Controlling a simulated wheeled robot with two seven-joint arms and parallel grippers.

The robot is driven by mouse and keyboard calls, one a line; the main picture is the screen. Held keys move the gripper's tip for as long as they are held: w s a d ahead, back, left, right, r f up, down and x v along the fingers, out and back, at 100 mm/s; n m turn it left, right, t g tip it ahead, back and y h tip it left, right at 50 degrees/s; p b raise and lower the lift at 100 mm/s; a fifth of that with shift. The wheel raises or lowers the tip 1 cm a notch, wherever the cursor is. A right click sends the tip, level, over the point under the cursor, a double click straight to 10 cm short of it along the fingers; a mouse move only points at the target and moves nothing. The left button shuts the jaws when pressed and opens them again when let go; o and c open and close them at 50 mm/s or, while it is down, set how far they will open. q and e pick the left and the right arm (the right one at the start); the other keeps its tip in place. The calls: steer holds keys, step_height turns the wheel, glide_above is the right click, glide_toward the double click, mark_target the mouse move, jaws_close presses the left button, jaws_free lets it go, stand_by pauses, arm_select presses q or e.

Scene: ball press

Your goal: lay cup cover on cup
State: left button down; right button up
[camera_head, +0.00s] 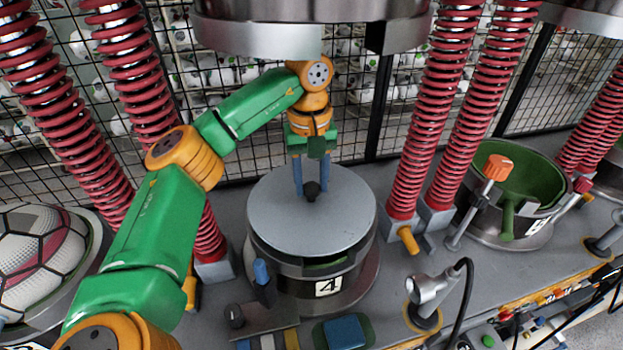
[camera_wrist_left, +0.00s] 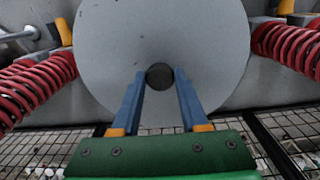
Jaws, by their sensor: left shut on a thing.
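The cup cover (camera_head: 345,222) is a flat, round grey disc with a small dark knob (camera_head: 312,190). It is over the cup (camera_head: 290,270), a dark metal drum with a "4" label. A strip of green shows below the cover's front edge, and I cannot tell whether the cover rests fully on the rim. My left gripper (camera_head: 311,187) points down with its blue fingers shut on the knob. In the left wrist view the fingers (camera_wrist_left: 160,78) are at either side of the knob, in the middle of the grey cover (camera_wrist_left: 205,45). My right gripper is not in view.
Red coil springs (camera_head: 435,110) stand at both sides of the cup. A metal press head (camera_head: 310,30) hangs above. An open green-lined cup (camera_head: 535,165) is at the right and a ball (camera_head: 40,255) at the left. A wire fence (camera_head: 400,130) runs behind.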

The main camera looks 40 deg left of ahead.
arm_select(q)
steer(key=shift+f+b, duration=0.6)
steer(key=shift+f, duration=0.4)
stand_by(0.5)
steer(key=shift+c, duration=1.7)
jaws_free()
steer(key=shift+d, duration=0.1)
steer(key=shift+r, duration=0.3)
step_height(320, 180, up, 6)
steer(key=shift+f+p, duration=0.1)
steer(key=shift+p, duration=0.45)
steer(key=shift+s+r, duration=0.1)
steer(key=shift+r, duration=0.4)
steer(key=shift+f, duration=0.15)
